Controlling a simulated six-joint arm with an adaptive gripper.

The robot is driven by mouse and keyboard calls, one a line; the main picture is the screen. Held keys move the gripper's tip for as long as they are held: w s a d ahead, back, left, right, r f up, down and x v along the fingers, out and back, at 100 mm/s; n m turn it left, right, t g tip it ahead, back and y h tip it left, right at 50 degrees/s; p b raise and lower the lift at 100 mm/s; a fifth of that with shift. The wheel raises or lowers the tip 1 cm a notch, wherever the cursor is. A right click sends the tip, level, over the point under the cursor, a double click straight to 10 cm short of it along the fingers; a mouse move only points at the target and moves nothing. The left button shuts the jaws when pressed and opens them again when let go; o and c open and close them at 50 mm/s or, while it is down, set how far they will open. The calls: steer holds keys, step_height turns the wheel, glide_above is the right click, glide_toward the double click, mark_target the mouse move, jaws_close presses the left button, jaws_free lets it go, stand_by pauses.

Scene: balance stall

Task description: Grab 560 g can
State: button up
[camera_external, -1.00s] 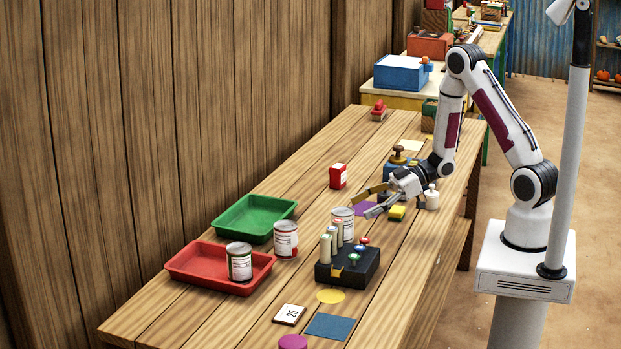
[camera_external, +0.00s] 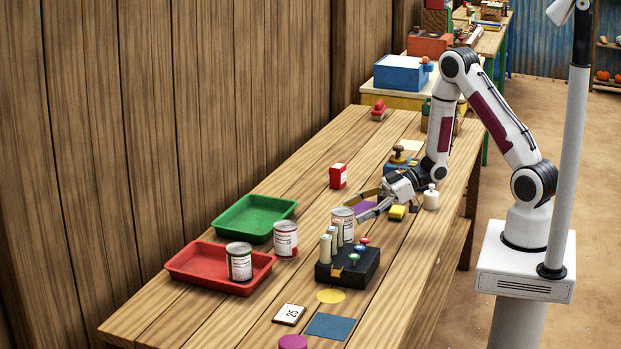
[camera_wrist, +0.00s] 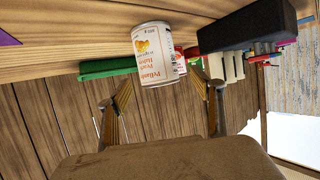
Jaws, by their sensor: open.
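Three similar white-labelled cans show in the external view, and their weights cannot be read. One can (camera_external: 343,222) stands on the table just left of my gripper (camera_external: 362,206). A second can (camera_external: 285,239) stands beside the trays. A third can (camera_external: 239,261) stands in the red tray. My gripper is open and empty, its fingers pointing at the nearest can. In the wrist view that can (camera_wrist: 155,52), with an orange fruit picture, appears ahead between the spread fingers of my gripper (camera_wrist: 162,90). I cannot tell that they touch it.
A black block with several pale cylinders and coloured knobs (camera_external: 348,268) stands close to the nearest can. The red tray (camera_external: 190,270) and green tray (camera_external: 228,228) lie farther left. A yellow block (camera_external: 397,213) and white bottle (camera_external: 431,198) stand near my gripper.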

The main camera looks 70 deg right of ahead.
steer(key=shift+x, duration=2.6)
steer(key=shift+d+f, duration=0.1)
steer(key=shift+f, duration=0.1)
steer(key=c, duration=1.5)
